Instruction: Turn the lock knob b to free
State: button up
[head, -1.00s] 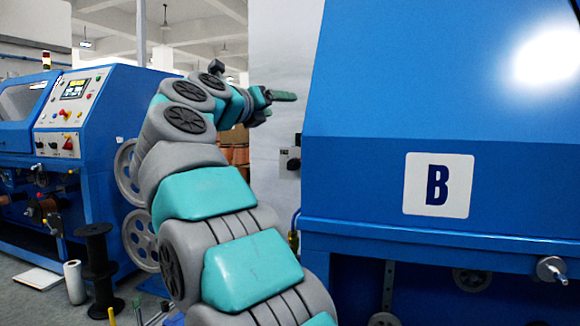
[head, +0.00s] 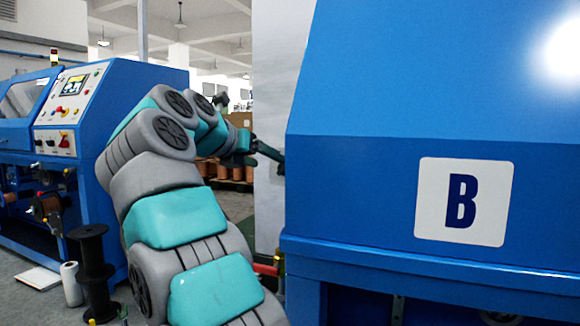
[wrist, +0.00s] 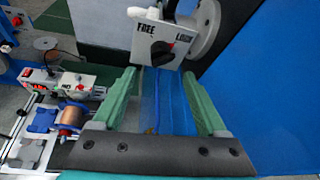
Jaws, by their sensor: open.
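In the wrist view a white plate (wrist: 152,28) carries the words FREE on the left and LOCK on the right. A black knob (wrist: 161,49) sits on its lower part; which word it points to is not clear. My gripper (wrist: 157,76) is open and empty, its two green fingers apart. The plate and knob lie just beyond the fingertips, near the top of the wrist view. In the head view my gripper (head: 270,152) reaches to the left edge of the blue machine marked B (head: 390,80); the knob cannot be made out there.
A grey round wheel (wrist: 206,28) stands right beside the plate. Machine B's blue side fills the right of the wrist view. Another blue machine (head: 125,80) stands at the left of the head view, with a black spool (head: 93,262) on the floor before it.

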aim_at(281, 168)
jog(key=shift+x, duration=3.9)
grip_shut()
